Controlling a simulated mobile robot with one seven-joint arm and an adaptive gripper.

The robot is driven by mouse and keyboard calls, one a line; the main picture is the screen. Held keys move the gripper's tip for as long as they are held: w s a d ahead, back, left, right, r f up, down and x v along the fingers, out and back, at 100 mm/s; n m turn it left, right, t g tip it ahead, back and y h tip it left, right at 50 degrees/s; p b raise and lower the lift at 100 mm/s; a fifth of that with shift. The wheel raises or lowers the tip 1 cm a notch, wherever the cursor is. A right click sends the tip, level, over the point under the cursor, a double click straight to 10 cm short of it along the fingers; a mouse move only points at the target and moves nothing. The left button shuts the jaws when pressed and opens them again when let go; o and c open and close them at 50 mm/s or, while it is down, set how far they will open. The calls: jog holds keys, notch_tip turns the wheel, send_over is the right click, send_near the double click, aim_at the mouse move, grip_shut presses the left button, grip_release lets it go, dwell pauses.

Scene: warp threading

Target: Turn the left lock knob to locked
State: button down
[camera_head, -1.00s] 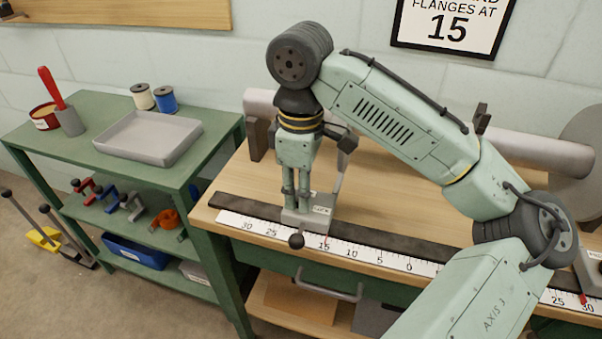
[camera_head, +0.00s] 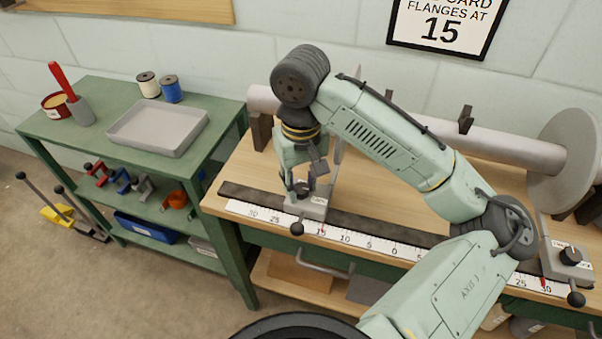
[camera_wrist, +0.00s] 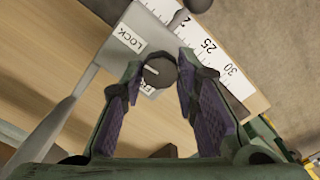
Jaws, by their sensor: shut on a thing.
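The left lock knob is a small dark round knob (camera_wrist: 160,72) with a white mark, on top of the grey left bracket (camera_head: 313,207). LOCK (camera_wrist: 131,38) and FREE labels sit beside it in the wrist view; the mark's exact setting is hard to read. My gripper (camera_wrist: 158,76) is shut on the knob, one finger on each side. In the head view my gripper (camera_head: 302,186) comes down from above onto the bracket and partly hides the knob. The bracket stands on the ruled rail, its red pointer near 15.
A ball-ended lever (camera_head: 297,229) sticks out in front of the bracket. A grey beam (camera_head: 505,146) runs behind my arm to a large disc (camera_head: 565,160). The right bracket (camera_head: 566,268) has its own knob (camera_head: 570,256). A green shelf with a grey tray (camera_head: 158,128) stands left.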

aim_at(301, 188)
jog(key=shift+m+p, duration=0.4)
jog(key=shift+m, duration=0.2)
jog(key=c, duration=1.2)
grip_release()
jog(key=shift+c, duration=0.2)
jog(key=shift+r, duration=0.1)
notch_tip(301, 188, up, 12)
